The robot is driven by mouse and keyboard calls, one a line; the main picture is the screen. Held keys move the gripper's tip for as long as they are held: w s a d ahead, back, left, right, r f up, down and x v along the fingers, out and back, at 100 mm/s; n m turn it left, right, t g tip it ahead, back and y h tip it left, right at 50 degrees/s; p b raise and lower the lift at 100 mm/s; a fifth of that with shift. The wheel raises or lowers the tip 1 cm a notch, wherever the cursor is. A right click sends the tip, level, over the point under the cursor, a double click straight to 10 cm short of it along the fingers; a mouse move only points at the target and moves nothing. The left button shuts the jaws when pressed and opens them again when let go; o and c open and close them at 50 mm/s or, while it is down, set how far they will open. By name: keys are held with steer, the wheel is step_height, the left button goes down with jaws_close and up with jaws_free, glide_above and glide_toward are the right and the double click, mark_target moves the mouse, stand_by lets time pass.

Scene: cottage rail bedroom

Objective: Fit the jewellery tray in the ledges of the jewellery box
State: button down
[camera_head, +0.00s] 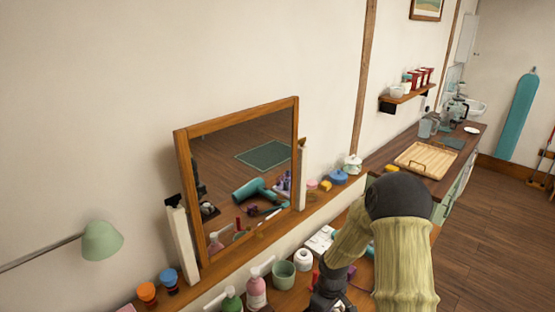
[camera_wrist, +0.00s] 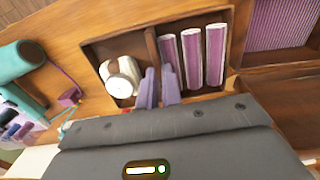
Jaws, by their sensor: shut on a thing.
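The jewellery tray (camera_wrist: 194,25) shows in the wrist view as a wooden tray with a divider. Its left compartment holds a white round item (camera_wrist: 121,78), and its right one holds several pink-purple rolls (camera_wrist: 215,55). My gripper (camera_wrist: 160,84) is shut on the tray at the divider, between these compartments. The jewellery box (camera_wrist: 272,73) appears to be the wooden frame with ribbed purple lining just right of the tray. I cannot tell the height gap or whether the tray touches its ledges. In the head view my gripper (camera_head: 330,293) is low over the dresser, and the tray is hidden.
A teal hair dryer (camera_wrist: 22,60) lies left of the tray. In the head view, a pink pump bottle (camera_head: 256,292), a green cup (camera_head: 284,274) and a white jar (camera_head: 303,260) stand left of my arm. A framed mirror (camera_head: 183,152) stands behind them.

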steer(key=f+m, duration=0.4)
steer(key=m, duration=0.1)
steer(key=f+m, duration=0.2)
steer(key=m, duration=0.1)
steer(key=shift+w+a+f, duration=0.15)
steer(key=shift+a+f, duration=0.1)
steer(key=shift+f, duration=0.1)
steer(key=shift+d+r+m, duration=0.1)
steer(key=shift+r+m, duration=0.3)
steer(key=shift+m, duration=0.2)
steer(key=r+m, duration=0.3)
steer(key=m, duration=0.1)
steer(key=r+m, duration=0.2)
steer(key=shift+d+r+m+p, duration=0.3)
steer(key=shift+w+a+r+m, duration=0.1)
steer(key=shift+a+r+m, duration=0.05)
steer(key=shift+r+m, duration=0.65)
steer(key=shift+f, duration=0.1)
steer(key=shift+f, duration=0.1)
steer(key=shift+f+p, duration=0.6)
steer(key=shift+f, duration=2.25)
